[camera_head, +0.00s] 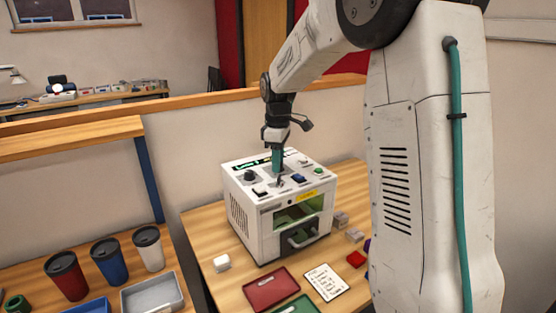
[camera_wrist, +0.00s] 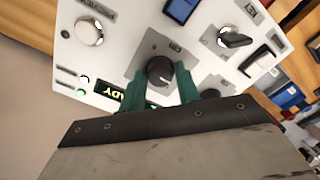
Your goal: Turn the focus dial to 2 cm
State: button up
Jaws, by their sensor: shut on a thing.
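The laser marker (camera_head: 255,215) is a white box on the wooden table, with its controls on the top panel. In the wrist view, a black round dial (camera_wrist: 160,71) with a pale mark sits on a grey plate on the panel. Its scale cannot be read. My gripper (camera_head: 278,168) reaches down onto the panel from above. In the wrist view, its two teal fingers stand on either side of the dial, shut on it. In the head view, the fingers hide this dial.
Near the dial are a silver round button (camera_wrist: 88,31), a key switch (camera_wrist: 234,39), a blue switch (camera_wrist: 180,9) and a lit display (camera_wrist: 108,91). A red tray (camera_head: 262,296) and a white card (camera_head: 325,282) lie before the machine. Cups stand at left.

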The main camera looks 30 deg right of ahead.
jog(key=shift+m, duration=0.4)
jog(key=m, duration=0.3)
jog(key=shift+w+r+m, duration=0.1)
jog(key=shift+m, duration=2.4)
jog(key=o, duration=1)
jog(key=shift+c, duration=0.2)
notch_tip(320, 180, up, 8)
jog(key=shift+d+f, duration=0.1)
jog(key=shift+f, duration=0.05)
